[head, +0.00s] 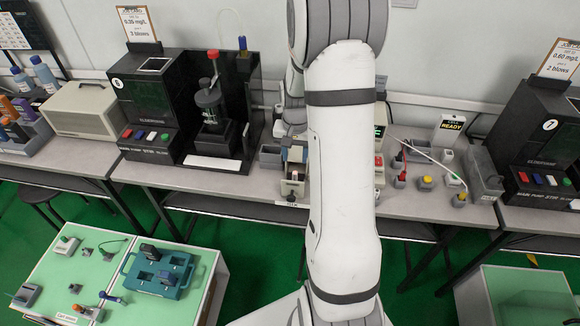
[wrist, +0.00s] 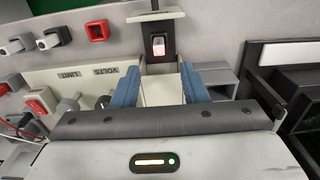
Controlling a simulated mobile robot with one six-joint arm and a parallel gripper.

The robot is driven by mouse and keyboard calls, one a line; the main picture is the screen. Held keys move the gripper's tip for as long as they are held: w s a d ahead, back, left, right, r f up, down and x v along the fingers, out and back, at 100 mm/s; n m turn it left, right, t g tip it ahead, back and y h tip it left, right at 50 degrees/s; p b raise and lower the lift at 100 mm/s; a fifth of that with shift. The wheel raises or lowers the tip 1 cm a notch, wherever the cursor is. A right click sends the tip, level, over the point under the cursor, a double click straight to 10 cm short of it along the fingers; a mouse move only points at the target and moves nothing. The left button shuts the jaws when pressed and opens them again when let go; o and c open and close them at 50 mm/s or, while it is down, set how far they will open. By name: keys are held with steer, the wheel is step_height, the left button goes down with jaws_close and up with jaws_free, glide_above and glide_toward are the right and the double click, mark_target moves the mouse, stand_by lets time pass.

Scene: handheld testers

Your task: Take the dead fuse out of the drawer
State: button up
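In the wrist view a narrow black drawer (wrist: 157,32) stands pulled out of a cream instrument (wrist: 160,90). A small fuse (wrist: 158,45), whitish with a reddish part, lies in it. My gripper (wrist: 160,75) is open, its two blue fingers apart and nothing visible between them but the cream casing. The fuse shows just beyond the fingertips, roughly in line with the gap. In the head view the drawer (head: 292,189) shows at the bench's front edge, left of my arm. My arm hides much of the instrument and gripper there.
Grey and red sockets (wrist: 97,31) sit left of the drawer in the wrist view. A grey open bin (wrist: 217,76) and a black stand (wrist: 285,75) are to the right. A black tester (head: 150,105) stands left on the bench; coloured plugs (head: 425,183) lie right.

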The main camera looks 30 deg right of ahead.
mark_target(295, 173)
step_height(295, 173, down, 8)
steer(key=shift+s+r+p, duration=0.1)
steer(key=shift+r+p, duration=0.15)
steer(key=shift+p, duration=0.2)
steer(key=shift+c, duration=0.6)
jaws_close()
